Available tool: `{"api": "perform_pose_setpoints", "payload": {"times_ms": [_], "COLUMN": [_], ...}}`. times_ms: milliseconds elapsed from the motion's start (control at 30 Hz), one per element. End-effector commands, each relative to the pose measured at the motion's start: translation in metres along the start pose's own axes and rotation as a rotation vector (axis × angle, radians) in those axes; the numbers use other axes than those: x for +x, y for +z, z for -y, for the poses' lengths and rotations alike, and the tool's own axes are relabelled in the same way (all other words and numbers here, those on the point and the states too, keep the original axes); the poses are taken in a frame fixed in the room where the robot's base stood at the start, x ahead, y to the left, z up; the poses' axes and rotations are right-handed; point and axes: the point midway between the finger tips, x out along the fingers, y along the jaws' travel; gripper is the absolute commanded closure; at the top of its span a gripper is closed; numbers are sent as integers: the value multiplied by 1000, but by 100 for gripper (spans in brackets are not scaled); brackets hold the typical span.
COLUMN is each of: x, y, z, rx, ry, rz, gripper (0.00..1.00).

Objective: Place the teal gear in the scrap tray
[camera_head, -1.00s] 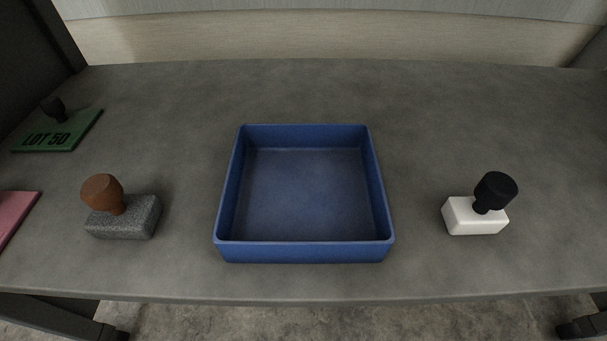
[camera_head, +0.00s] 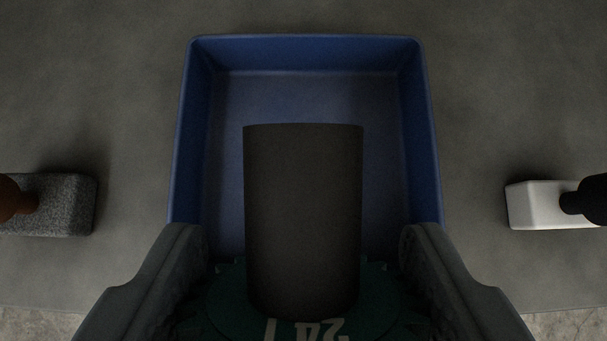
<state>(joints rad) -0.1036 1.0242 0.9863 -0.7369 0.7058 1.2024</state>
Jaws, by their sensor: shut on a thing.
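The teal gear (camera_head: 385,292) is at the bottom of the view, dark in shadow, with toothed edges and upside-down pale digits. A dark upright cylinder (camera_head: 303,210) stands on it and hides part of it. My gripper (camera_head: 303,240) is shut on the gear, with one grey finger on each side. The gear and fingers are over the near part of the blue scrap tray (camera_head: 305,43). The tray's near wall is hidden behind them. The visible floor of the tray is empty.
A grey speckled block with a brown knob (camera_head: 68,203) is left of the tray. A white block with a black knob (camera_head: 535,205) is to the right. Bare grey table lies between them and the tray. The table's front edge shows at the bottom corners.

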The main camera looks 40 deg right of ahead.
Motion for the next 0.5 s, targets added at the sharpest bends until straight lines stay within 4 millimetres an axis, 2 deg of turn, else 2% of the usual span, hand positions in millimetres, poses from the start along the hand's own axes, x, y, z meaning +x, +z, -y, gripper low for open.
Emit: {"api": "perform_pose_setpoints", "payload": {"times_ms": [267,500], "x": [14,37], "y": [5,14], "z": [0,-1], "rx": [0,2], "ry": [0,0], "rz": [-1,6], "gripper": [71,71]}}
